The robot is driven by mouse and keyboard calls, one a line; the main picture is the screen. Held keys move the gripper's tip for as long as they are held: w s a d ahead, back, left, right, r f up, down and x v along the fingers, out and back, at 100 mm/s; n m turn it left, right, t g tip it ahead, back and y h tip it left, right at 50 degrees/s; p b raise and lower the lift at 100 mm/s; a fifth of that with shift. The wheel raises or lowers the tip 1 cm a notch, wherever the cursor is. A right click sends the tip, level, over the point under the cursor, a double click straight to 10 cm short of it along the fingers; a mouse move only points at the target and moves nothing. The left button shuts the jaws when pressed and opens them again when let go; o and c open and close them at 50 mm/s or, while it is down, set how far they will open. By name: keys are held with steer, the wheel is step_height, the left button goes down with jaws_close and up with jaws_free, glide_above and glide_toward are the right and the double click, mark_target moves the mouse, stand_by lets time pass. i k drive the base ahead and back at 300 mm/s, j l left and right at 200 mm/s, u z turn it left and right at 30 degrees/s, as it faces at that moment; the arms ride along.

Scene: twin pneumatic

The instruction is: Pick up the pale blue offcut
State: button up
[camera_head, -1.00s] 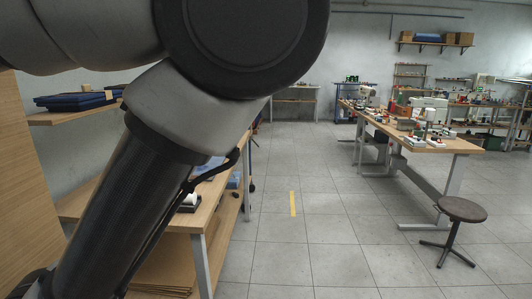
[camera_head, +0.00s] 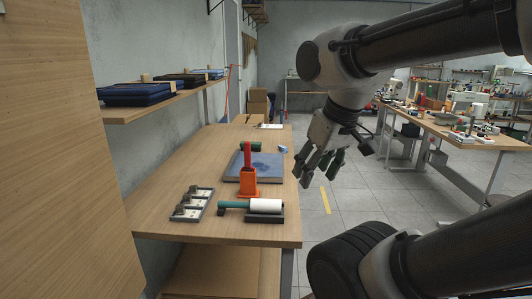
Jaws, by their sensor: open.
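A small pale blue piece (camera_head: 283,149), which looks like the offcut, lies near the right edge of the wooden bench, beyond the blue-grey board. My gripper (camera_head: 320,172) is open and empty. It hangs in the air with its fingers pointing down, to the right of the bench and nearer to me than the pale blue piece. It does not touch anything that I can see.
On the bench (camera_head: 160,222) are a blue-topped board (camera_head: 268,171), an orange holder (camera_head: 248,184) with a red handle, a white roller (camera_head: 265,205) and a tray of metal parts (camera_head: 192,205). A shelf with dark blue stacks (camera_head: 137,93) overhangs the left side.

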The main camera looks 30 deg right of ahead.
mark_target(284, 150)
steer(key=j+z, duration=0.1)
steer(key=z, duration=0.35)
steer(key=j+z, duration=0.15)
steer(key=z, duration=0.3)
steer(key=i+z, duration=0.1)
steer(key=z, duration=0.95)
steer(key=i, duration=1.8)
steer(key=i+l+u, duration=0.25)
steer(key=i, duration=0.15)
steer(key=i+l+u, duration=0.1)
steer(key=i+u, duration=0.15)
steer(key=i, duration=0.2)
steer(key=i+l+u, duration=0.25)
steer(key=i+u, duration=0.15)
steer(key=u, duration=2.3)
